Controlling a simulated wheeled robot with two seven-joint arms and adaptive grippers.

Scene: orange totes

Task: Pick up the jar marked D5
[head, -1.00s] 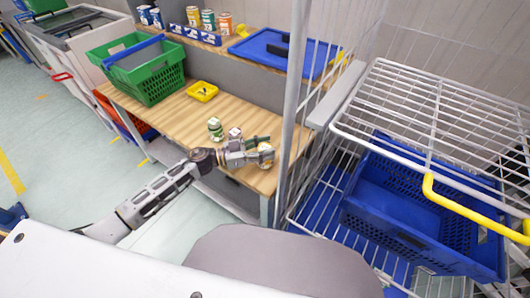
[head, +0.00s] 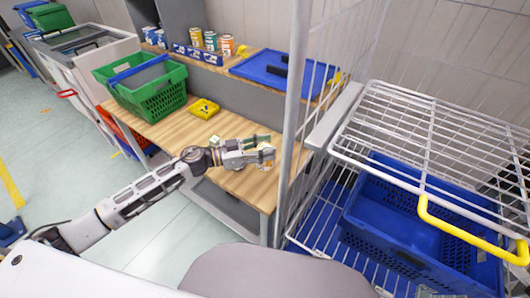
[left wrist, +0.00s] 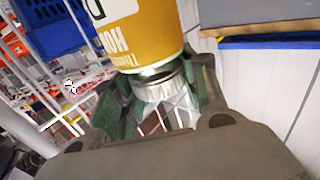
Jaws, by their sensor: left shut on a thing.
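My left gripper (head: 262,150) is shut on a jar with an amber-yellow label (head: 266,158), over the right part of the wooden table. The jar also shows in the left wrist view (left wrist: 142,40), between the green-padded fingers (left wrist: 160,105). Its label has white lettering, and a dark character is cut off at the top, so I cannot read its mark in full. I cannot tell whether the jar is clear of the table. A green-and-white jar (head: 214,141) stands behind my arm, mostly hidden. My right gripper is not in view.
The wooden table (head: 165,128) holds a green basket (head: 155,100) and a small yellow tray (head: 204,108). A shelf behind carries cans (head: 210,40) and a blue lid (head: 265,67). A wire rack (head: 430,115) with a blue crate (head: 395,215) stands close on the right.

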